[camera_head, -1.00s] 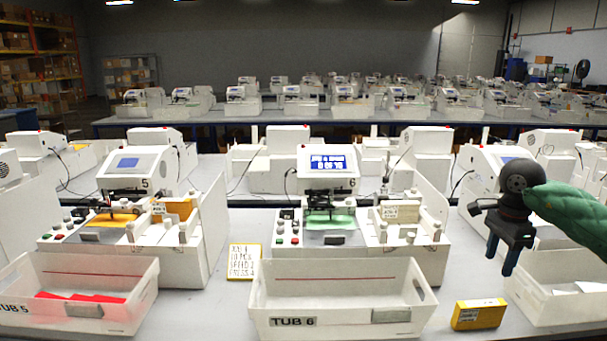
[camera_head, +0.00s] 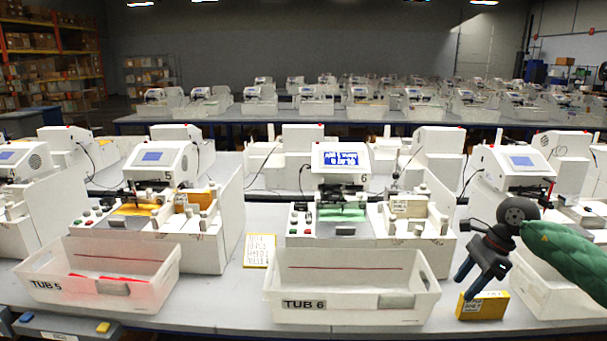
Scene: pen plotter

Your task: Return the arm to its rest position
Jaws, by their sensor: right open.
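My right arm, in a green sleeve, comes in from the right edge in the head view. Its dark gripper (camera_head: 468,287) is open and points down and to the left, with its fingertips in front of or close to the yellow box (camera_head: 483,306); I cannot tell whether they touch. Nothing shows between the fingers. Plotter 6 (camera_head: 340,200) stands in the middle with a lit blue screen and a green sheet on its bed. My left gripper is not in view.
White tub 6 (camera_head: 352,312) stands in front of plotter 6. Tub 5 (camera_head: 140,300), with red pieces inside, stands in front of plotter 5 (camera_head: 160,175). A yellow-edged card (camera_head: 260,250) lies between them. Another white plotter (camera_head: 515,165) stands behind my right arm.

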